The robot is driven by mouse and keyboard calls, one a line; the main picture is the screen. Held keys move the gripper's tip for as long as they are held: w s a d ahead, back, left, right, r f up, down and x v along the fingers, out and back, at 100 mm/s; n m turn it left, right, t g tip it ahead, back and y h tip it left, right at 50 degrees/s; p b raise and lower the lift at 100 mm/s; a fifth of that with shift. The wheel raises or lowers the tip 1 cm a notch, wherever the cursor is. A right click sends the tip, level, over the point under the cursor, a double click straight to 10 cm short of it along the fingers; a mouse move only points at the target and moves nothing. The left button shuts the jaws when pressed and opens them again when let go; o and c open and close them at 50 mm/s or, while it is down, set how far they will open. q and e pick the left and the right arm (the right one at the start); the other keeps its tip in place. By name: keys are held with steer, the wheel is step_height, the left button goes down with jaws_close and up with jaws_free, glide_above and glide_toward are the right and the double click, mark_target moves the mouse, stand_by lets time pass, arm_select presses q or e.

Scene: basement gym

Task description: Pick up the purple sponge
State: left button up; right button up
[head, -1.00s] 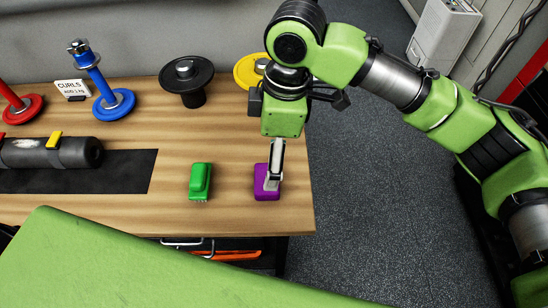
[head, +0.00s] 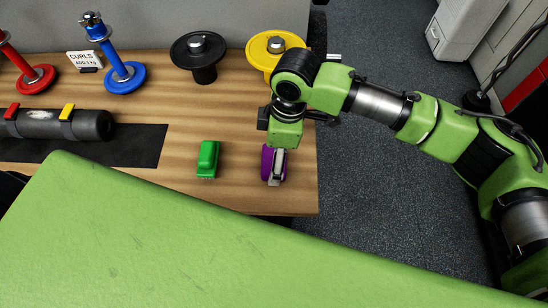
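The purple sponge (head: 266,161) is near the right end of the wooden bench in the head view. My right gripper (head: 277,168) points down at it. Its pale finger lies across the sponge, with purple showing on both sides of the finger. The other finger is hidden, so I cannot tell whether the grip is closed or whether the sponge is off the wood. My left gripper is not in view.
Behind are a black weight stand (head: 199,62) and a yellow one (head: 270,55). A dark roller (head: 60,124) lies on a black mat (head: 142,145). Floor is open to the right.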

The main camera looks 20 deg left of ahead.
step_height(320, 180, down, 2)
steer(key=shift+s+a, duration=0.1)
steer(key=shift+f, duration=0.25)
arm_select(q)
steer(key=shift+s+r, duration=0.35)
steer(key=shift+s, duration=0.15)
arm_select(e)
steer(key=c, duration=1)
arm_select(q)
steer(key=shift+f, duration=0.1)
arm_select(e)
steer(key=shift+r, duration=0.1)
